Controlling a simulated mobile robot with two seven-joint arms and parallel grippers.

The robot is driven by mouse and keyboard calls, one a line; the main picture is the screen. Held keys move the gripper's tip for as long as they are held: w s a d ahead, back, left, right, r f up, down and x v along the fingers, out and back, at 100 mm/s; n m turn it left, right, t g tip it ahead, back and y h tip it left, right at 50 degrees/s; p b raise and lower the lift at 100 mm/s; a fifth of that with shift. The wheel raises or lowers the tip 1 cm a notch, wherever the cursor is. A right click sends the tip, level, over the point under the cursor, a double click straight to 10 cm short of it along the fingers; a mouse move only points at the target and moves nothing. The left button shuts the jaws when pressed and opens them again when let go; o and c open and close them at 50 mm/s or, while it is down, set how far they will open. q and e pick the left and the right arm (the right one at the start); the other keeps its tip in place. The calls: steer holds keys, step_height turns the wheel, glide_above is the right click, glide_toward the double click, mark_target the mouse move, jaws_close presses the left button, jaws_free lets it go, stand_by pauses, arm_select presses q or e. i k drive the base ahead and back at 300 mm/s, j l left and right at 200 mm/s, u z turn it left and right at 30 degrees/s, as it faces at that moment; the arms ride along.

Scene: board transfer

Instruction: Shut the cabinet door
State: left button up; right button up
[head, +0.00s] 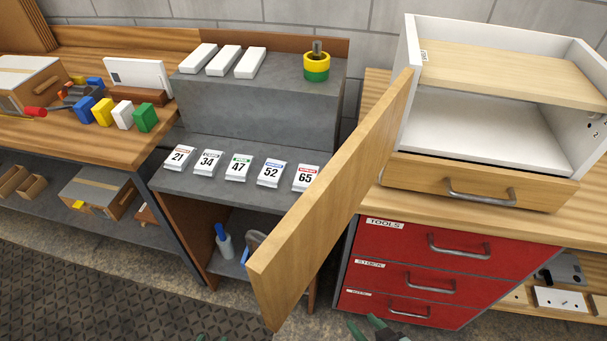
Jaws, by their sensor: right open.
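The cabinet (401,110) is a white box with a wooden shelf inside and a wooden drawer front below. It stands on the workbench at the right. Its wooden door (335,190) stands wide open at the left side, jutting toward me and down across the picture. My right gripper (366,324) shows only as greenish fingertips at the bottom edge, open, below the door and apart from it. Its rest is out of the picture. Small dark green tips at the bottom edge, left of centre, seem to be my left gripper (214,337); too little shows to tell its state.
Red drawers (430,246) with grey handles sit under the cabinet. A grey shelf unit (255,104) with number cards stands left of the door, which partly hides it. A workbench (75,142) with coloured blocks is at far left. Floor is free at lower left.

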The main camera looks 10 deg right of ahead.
mark_target(286, 263)
steer(key=i+j, duration=0.1)
steer(key=j, duration=0.8)
steer(key=j+z, duration=0.25)
steer(key=z, duration=0.15)
steer(key=i+j+z, duration=0.1)
steer(key=j+z, duration=0.2)
steer(key=z, duration=0.95)
steer(key=k+j+u, duration=0.1)
steer(key=u, duration=0.2)
